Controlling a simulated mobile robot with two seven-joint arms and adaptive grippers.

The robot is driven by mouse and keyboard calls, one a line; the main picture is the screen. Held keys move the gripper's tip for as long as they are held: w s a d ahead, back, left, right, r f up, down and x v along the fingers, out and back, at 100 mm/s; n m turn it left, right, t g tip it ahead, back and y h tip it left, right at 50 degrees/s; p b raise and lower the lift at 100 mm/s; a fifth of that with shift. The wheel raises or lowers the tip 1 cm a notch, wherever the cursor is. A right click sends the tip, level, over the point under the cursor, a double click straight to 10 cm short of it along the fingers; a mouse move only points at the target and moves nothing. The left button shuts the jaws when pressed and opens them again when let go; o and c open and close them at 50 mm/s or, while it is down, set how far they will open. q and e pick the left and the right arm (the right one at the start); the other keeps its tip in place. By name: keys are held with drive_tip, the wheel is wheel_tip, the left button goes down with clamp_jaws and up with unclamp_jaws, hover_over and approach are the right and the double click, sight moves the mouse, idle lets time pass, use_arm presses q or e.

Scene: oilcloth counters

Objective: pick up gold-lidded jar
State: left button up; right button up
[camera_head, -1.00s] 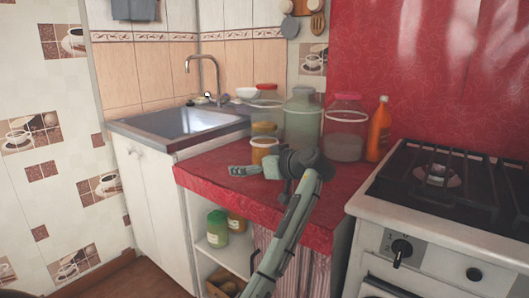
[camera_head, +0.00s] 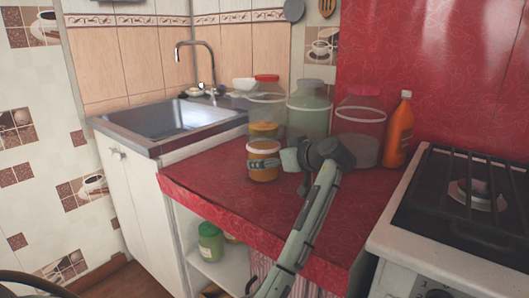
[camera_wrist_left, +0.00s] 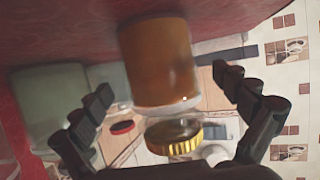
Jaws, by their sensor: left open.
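The gold-lidded jar (camera_head: 264,174) stands upright near the middle of the red counter, with amber contents, a clear upper part and a gold lid. My left gripper (camera_head: 276,161) is open at the jar, with one finger crossing in front of it and the other at its right. In the left wrist view, which is upside down, the jar (camera_wrist_left: 160,62) lies between the spread fingers (camera_wrist_left: 164,88), with gaps on both sides. Its ribbed gold lid shows below. Contact is not visible. My right gripper is out of view.
A red-lidded jar (camera_head: 267,104), a large greenish jar (camera_head: 309,112) and a pink-lidded jar (camera_head: 360,125) stand close behind. An orange bottle (camera_head: 398,133) is beside the stove (camera_head: 470,195). The sink (camera_head: 165,118) is at the left. The front left counter (camera_head: 205,178) is clear.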

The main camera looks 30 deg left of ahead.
use_arm(q)
drive_tip(key=shift+w+a, duration=0.15)
drive_tip(key=shift+a, duration=0.2)
drive_tip(key=p+x, duration=0.1)
drive_tip(key=x, duration=0.5)
drive_tip(key=shift+a, duration=0.1)
drive_tip(key=shift+w+a+f, duration=0.1)
drive_tip(key=shift+a+f, duration=0.05)
drive_tip(key=shift+a, duration=0.05)
drive_tip(key=shift+c, duration=0.5)
drive_tip(key=c, duration=1.9)
drive_tip(key=shift+c, duration=0.3)
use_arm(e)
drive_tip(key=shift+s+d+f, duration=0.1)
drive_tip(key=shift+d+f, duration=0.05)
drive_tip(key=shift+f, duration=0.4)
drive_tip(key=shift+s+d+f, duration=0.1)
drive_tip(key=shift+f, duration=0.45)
use_arm(q)
drive_tip(key=shift+c, duration=0.2)
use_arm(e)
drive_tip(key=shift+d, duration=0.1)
